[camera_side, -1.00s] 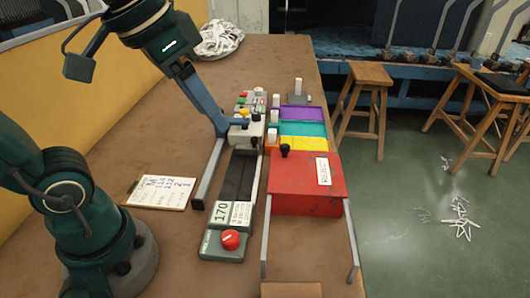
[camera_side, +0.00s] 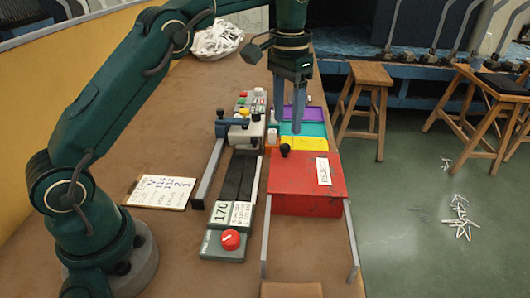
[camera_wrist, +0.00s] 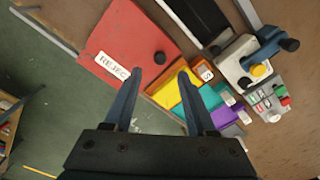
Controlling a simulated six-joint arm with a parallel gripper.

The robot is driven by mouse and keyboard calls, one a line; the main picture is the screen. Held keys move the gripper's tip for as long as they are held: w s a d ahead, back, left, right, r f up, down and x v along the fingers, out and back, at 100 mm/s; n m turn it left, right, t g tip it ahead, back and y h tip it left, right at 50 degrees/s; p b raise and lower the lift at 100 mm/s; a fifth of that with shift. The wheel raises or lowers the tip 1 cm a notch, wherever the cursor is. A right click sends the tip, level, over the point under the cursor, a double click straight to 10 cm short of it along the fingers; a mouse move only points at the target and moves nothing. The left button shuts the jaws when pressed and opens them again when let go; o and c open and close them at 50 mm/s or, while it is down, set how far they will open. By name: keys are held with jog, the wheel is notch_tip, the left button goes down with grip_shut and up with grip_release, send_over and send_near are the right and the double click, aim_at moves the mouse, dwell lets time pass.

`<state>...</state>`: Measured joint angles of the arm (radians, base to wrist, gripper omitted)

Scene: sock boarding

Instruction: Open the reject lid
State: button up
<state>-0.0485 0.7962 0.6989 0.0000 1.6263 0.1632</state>
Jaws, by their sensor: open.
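The red reject box (camera_side: 307,205) has its flat red lid (camera_side: 300,172) down, with a white REJECT label (camera_side: 322,171) and a black knob (camera_side: 285,150) near its far left corner. The lid (camera_wrist: 120,45) and knob (camera_wrist: 159,58) also show in the wrist view. My gripper (camera_side: 288,128) points down above the coloured trays, just beyond the lid's far edge. In the wrist view my gripper (camera_wrist: 160,75) has its two fingers apart with nothing between them. The knob lies ahead of the fingertips, apart from them.
Yellow (camera_side: 305,144), teal (camera_side: 315,129) and purple trays (camera_side: 309,112) stand beyond the box. To the left are a grey control unit (camera_side: 247,133), a dark press with a red button (camera_side: 230,240) and a clipboard (camera_side: 157,191). The table's right edge drops to the floor.

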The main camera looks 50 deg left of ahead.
aim_at(285, 146)
jog(key=shift+f, duration=2.95)
jog(key=shift+c, duration=0.4)
grip_shut()
